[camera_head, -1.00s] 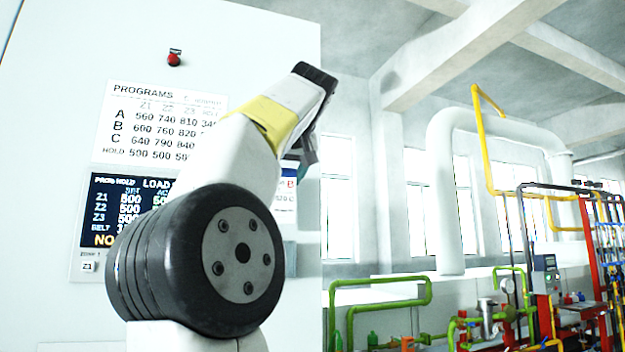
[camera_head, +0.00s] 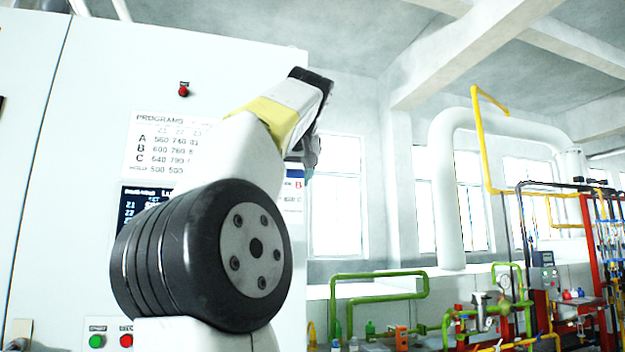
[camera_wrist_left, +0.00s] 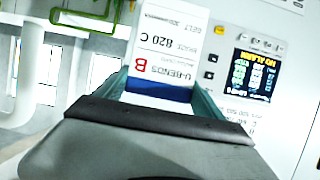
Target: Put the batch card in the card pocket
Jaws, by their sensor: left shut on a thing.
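The batch card is white with a blue band and a red B. It shows in the left wrist view (camera_wrist_left: 168,42), printed upside down and reading U-BENDS and 820 C. My left gripper (camera_head: 306,152) is shut on the card's blue-banded end, with a finger on each side. In the head view a part of the card (camera_head: 292,196) shows beyond my left arm, which covers the rest. I cannot make out the card pocket in either view. My right gripper is not in view.
The pale machine cabinet (camera_head: 85,130) fills the left, with a program chart (camera_head: 160,150), a dark display (camera_head: 133,205), a green button (camera_head: 97,341) and a red button (camera_head: 126,340). Green pipes (camera_head: 385,298) and red-framed equipment stand at the right.

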